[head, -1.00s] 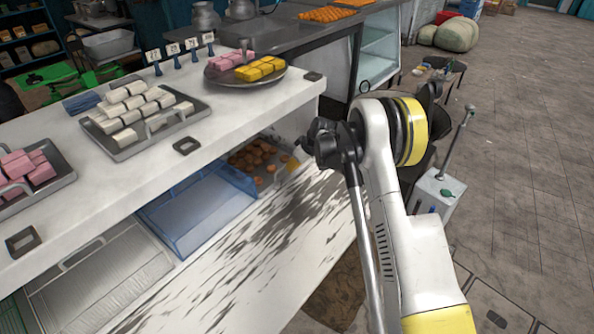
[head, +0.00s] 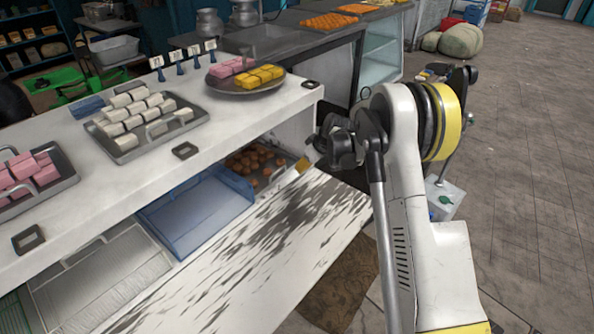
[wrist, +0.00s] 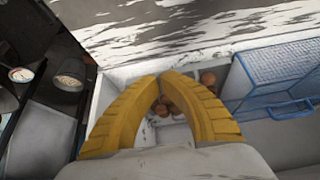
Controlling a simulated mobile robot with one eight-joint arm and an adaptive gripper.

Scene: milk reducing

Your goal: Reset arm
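My arm (head: 410,200) rises at the right of the head view, bent over the counter's lower shelf. In that view only a small yellow part of my gripper (head: 303,164) shows, near the brown balls; the rest is hidden behind my wrist. In the wrist view my gripper's two yellow fingers (wrist: 161,78) curve inward with their tips together or nearly so. Brown balls (wrist: 168,107) show between and beyond the fingers, lying in a bin below. I see nothing held.
The white counter (head: 240,118) carries a tray of white blocks (head: 140,115), a tray of pink blocks (head: 30,172) and a round plate of pink and yellow blocks (head: 245,75). A blue bin (head: 195,215) sits on the lower shelf. Open floor (head: 535,170) lies to the right.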

